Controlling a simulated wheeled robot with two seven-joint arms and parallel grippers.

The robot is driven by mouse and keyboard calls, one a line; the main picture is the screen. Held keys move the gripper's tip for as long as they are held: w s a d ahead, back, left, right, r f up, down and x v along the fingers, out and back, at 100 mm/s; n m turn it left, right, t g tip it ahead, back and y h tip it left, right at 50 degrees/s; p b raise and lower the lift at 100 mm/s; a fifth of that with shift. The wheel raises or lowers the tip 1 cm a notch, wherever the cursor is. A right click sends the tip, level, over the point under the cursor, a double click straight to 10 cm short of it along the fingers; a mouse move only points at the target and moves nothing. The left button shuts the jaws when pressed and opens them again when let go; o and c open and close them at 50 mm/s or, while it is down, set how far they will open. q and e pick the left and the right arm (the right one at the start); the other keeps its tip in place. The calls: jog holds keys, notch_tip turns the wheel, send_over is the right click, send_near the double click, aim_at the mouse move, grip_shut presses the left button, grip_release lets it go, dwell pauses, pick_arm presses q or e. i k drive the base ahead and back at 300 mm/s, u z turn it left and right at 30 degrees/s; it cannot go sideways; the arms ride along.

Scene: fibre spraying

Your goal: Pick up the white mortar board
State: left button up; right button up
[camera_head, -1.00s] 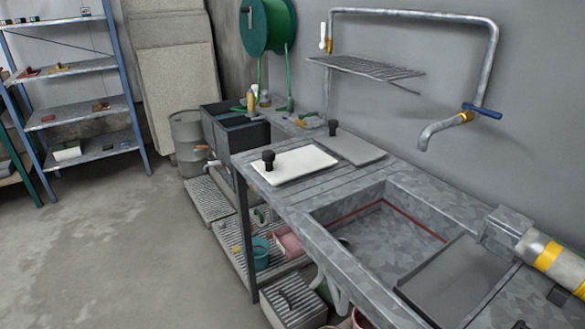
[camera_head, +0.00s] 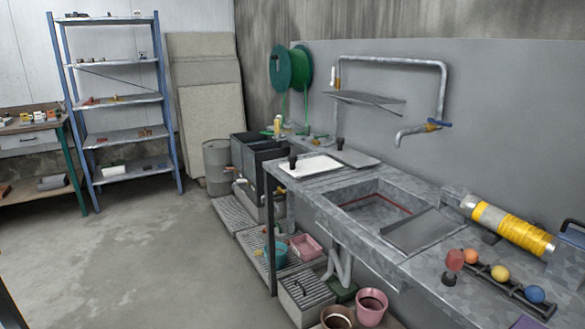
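The white mortar board (camera_head: 311,166) lies flat on the far end of the grey counter. A dark upright knob or handle (camera_head: 293,160) stands at its left edge. A grey board (camera_head: 352,158) with a similar dark knob (camera_head: 340,143) lies beside it, on its right. Neither of my grippers shows in the view.
The counter (camera_head: 300,190) runs along the wall, with a sunken sink (camera_head: 380,205) nearer me. Buckets and a grey box (camera_head: 305,296) stand below. The floor (camera_head: 120,260) at left is clear.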

aim_at(297, 169)
jog(key=u, duration=0.8)
jog(key=i, duration=2.1)
jog(key=z, duration=0.8)
